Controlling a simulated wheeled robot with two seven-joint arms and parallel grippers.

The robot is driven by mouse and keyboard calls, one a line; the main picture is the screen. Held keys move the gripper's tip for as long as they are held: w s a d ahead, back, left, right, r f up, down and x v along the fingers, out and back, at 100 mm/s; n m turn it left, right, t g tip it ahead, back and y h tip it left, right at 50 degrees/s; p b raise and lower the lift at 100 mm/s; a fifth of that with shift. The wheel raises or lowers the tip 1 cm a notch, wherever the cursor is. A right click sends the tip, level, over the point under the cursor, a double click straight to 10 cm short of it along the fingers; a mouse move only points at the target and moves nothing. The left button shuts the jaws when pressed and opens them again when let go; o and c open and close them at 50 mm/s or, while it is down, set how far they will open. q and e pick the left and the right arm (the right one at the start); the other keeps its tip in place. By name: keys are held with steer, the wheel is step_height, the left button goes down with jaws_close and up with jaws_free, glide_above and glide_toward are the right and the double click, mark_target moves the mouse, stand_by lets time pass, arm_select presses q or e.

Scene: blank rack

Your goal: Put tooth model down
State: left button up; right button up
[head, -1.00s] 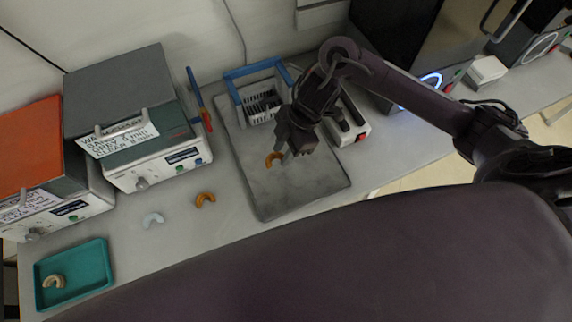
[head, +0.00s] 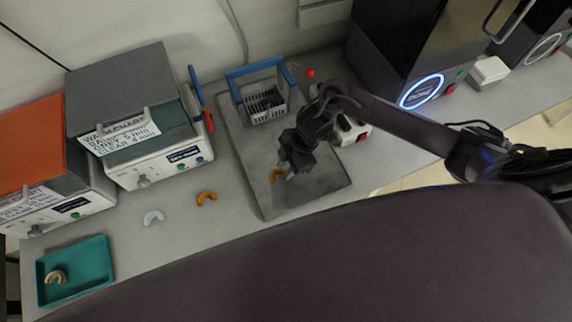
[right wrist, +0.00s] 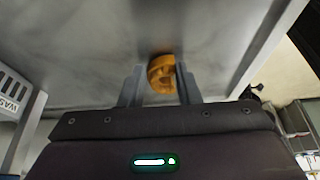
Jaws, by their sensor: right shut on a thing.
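An orange, horseshoe-shaped tooth model (head: 277,175) is in my right gripper (head: 285,173), over the front half of the grey mat. In the right wrist view the model (right wrist: 160,74) sits between the two fingers of the gripper (right wrist: 160,86), against the right finger. I cannot tell whether it touches the mat (head: 320,186). A second orange tooth model (head: 207,198) and a pale blue-white one (head: 153,217) lie on the bench left of the mat. A beige model (head: 56,276) lies in the teal tray (head: 101,277). My left gripper is not in view.
A white basket with a blue handle (head: 254,73) stands at the mat's back. A white device with a red switch (head: 353,131) is right of the mat. Grey-lidded (head: 125,90) and orange-lidded (head: 40,145) machines stand at left. The mat's front is clear.

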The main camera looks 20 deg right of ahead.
steer(key=shift+f, duration=0.2)
steer(key=o, duration=0.9)
steer(key=shift+o, duration=0.2)
steer(key=shift+r, duration=0.2)
steer(key=v, duration=1.2)
steer(key=shift+b, duration=0.35)
